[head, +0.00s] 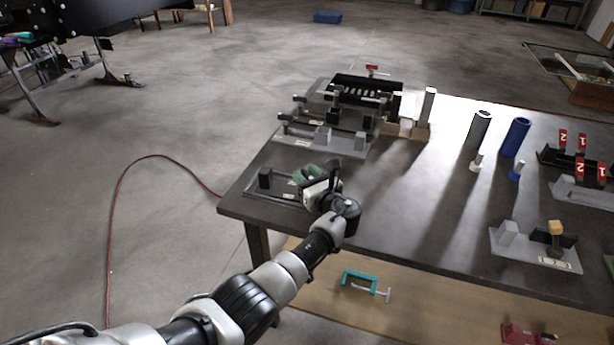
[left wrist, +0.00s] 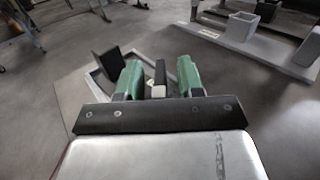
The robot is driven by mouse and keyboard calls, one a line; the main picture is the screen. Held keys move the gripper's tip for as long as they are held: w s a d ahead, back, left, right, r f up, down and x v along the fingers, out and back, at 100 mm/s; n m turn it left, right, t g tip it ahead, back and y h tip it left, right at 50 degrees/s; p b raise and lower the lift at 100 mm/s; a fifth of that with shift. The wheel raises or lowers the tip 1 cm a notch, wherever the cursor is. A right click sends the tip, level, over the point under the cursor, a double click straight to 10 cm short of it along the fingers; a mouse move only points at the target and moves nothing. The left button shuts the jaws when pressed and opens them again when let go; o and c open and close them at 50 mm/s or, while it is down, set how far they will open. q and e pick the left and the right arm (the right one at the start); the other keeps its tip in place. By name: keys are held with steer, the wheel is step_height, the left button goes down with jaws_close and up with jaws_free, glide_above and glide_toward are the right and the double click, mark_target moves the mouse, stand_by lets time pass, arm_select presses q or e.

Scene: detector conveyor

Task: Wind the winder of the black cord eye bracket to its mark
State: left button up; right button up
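The black cord eye bracket (head: 265,178) stands on a grey base plate at the left end of the dark table. In the left wrist view its black upright plate (left wrist: 108,63) shows left of my fingers. My left gripper (head: 308,175) is over the right part of this base, with green fingers. In the left wrist view the left gripper (left wrist: 159,80) is open, with one finger on each side of a narrow black upright part (left wrist: 160,72) with a small pale piece below it. Gaps show beside this part. The mark cannot be made out. My right gripper is not in view.
A grey fixture (head: 325,140) with posts stands just behind the bracket, before a larger black rack. Black and blue cylinders (head: 516,137) stand farther right. A grey plate with a wooden-topped part (head: 556,230) is near the front right. A teal clamp (head: 365,282) lies on the lower shelf.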

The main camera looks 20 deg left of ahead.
arm_select(q)
steer(key=v, duration=1)
steer(key=shift+s+d, duration=0.25)
steer(key=shift+d, duration=0.05)
